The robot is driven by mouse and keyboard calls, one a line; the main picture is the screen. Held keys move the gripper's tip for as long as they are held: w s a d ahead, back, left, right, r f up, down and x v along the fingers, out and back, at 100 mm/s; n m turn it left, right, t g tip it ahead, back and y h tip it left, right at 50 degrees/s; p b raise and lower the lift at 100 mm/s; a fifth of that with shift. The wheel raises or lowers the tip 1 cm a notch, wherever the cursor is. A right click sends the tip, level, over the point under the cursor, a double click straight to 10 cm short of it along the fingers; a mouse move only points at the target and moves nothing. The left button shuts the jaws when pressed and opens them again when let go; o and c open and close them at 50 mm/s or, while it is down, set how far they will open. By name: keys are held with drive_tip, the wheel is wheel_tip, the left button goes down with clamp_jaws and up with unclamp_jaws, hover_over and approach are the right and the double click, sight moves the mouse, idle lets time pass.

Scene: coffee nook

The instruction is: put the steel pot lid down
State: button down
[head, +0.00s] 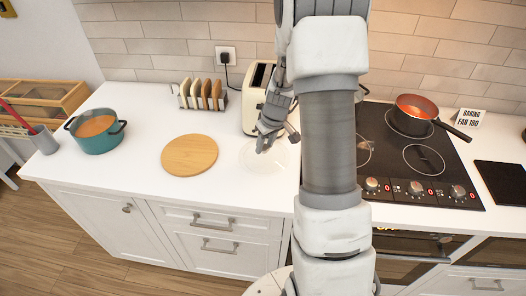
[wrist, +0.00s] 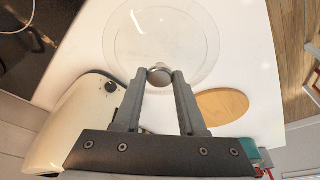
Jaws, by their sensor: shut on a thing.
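The pot lid is a round, clear glass disc with a steel knob. In the wrist view the lid (wrist: 160,30) spreads out beyond my fingertips, level-looking over the white counter. My gripper (wrist: 160,76) is shut on its knob, which shows between the two fingertips. In the head view the lid (head: 276,160) is a faint pale disc below my gripper (head: 264,146), between the round wooden board and the stove. I cannot tell whether it touches the counter or hangs just above it.
The round wooden board (head: 190,155) lies left of the lid. A cream toaster (head: 251,112) stands close behind, with a toast rack (head: 203,97) to its left. A teal pot (head: 96,131) stands further left. The black stove (head: 416,160) lies right, bearing an orange-filled pan (head: 416,104).

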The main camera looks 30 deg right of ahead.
sight(263, 154)
drive_tip(key=shift+w+a+f, duration=0.2)
drive_tip(key=shift+f, duration=2)
drive_tip(key=shift+f, duration=0.15)
drive_tip(key=shift+c, duration=2.4)
unclamp_jaws()
